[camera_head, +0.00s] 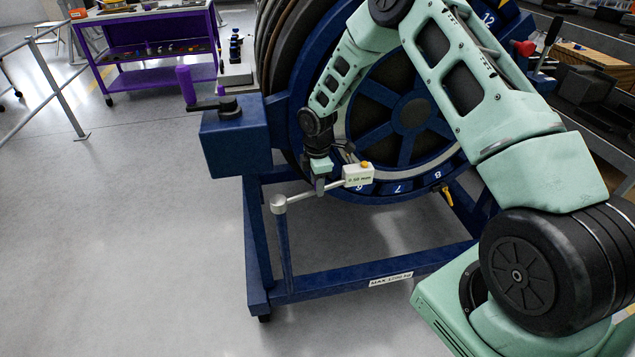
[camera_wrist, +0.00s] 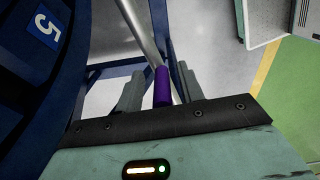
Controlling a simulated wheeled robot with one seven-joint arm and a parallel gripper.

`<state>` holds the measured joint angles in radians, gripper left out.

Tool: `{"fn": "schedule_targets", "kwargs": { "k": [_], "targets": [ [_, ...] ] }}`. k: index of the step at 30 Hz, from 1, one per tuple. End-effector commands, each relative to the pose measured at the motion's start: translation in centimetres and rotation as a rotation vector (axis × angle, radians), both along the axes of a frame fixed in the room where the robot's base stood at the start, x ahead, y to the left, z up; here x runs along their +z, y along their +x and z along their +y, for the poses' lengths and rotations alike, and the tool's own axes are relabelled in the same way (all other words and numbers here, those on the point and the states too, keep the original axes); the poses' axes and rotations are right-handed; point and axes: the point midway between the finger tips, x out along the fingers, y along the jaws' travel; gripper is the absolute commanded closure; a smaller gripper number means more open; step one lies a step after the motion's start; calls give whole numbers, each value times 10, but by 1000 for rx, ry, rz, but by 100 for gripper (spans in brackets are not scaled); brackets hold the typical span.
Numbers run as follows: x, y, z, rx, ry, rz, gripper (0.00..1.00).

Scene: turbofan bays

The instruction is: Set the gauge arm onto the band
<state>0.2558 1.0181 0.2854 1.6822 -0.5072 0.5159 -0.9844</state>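The gauge arm (camera_head: 300,196) is a pale rod running from a round grey pivot (camera_head: 278,204) on a blue post to a white gauge box (camera_head: 358,175) marked 0.50 mm, with an orange top. The box shows in front of the numbered blue band (camera_head: 397,188), near the 6 and 7; whether they touch I cannot tell. My gripper (camera_head: 320,185) is at the rod, left of the box. In the wrist view a purple grip (camera_wrist: 162,87) on the rod stands between my two fingers (camera_wrist: 161,90), with gaps visible on both sides. The gripper looks open around it.
A blue stand (camera_head: 350,280) carries the large wheel. A crank with a purple handle (camera_head: 185,85) sits on its left blue box (camera_head: 235,140). A purple shelf cart (camera_head: 150,45) stands at the back left, beside a railing (camera_head: 55,85). The floor at left is clear.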

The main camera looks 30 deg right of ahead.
Motion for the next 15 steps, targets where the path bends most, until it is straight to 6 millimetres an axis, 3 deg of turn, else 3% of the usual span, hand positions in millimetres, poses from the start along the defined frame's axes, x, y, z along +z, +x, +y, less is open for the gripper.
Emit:
{"fn": "schedule_targets", "kwargs": {
  "k": [5, 15],
  "targets": [
    [17, 1, 0, -1, 0, -4, 62],
    [94, 1, -1, -1, -1, -6, 62]
  ]
}}
